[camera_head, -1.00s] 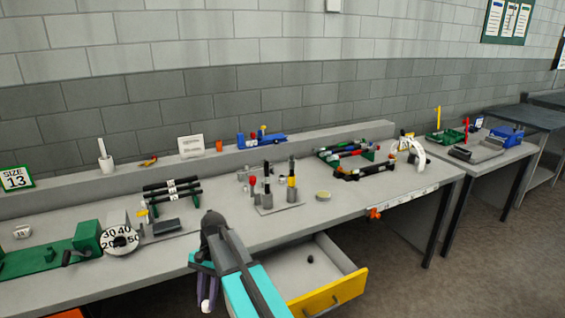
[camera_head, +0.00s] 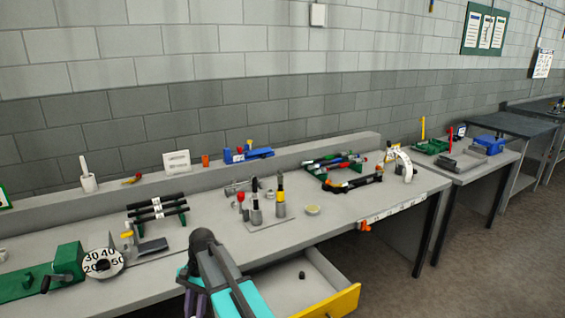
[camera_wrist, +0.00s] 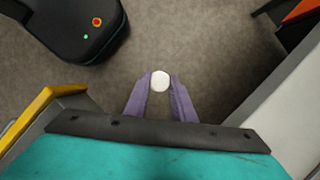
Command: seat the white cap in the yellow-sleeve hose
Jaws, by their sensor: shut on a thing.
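The white cap (camera_wrist: 160,82) is between the purple fingers of my gripper (camera_wrist: 160,90) in the wrist view, and the fingers are shut on it. It is held over open floor, beside the bench. In the head view the gripper is at the bottom edge and mostly cut off, so the cap cannot be seen there.
Other upright pieces, one red-topped (camera_head: 241,199) and one dark (camera_head: 255,203), stand close left of the hose. A round yellowish dish (camera_head: 312,210) lies to its right. An open drawer with a yellow front (camera_head: 333,303) juts out below, right of my arm. Black hoses on a rack (camera_head: 157,212) are left.

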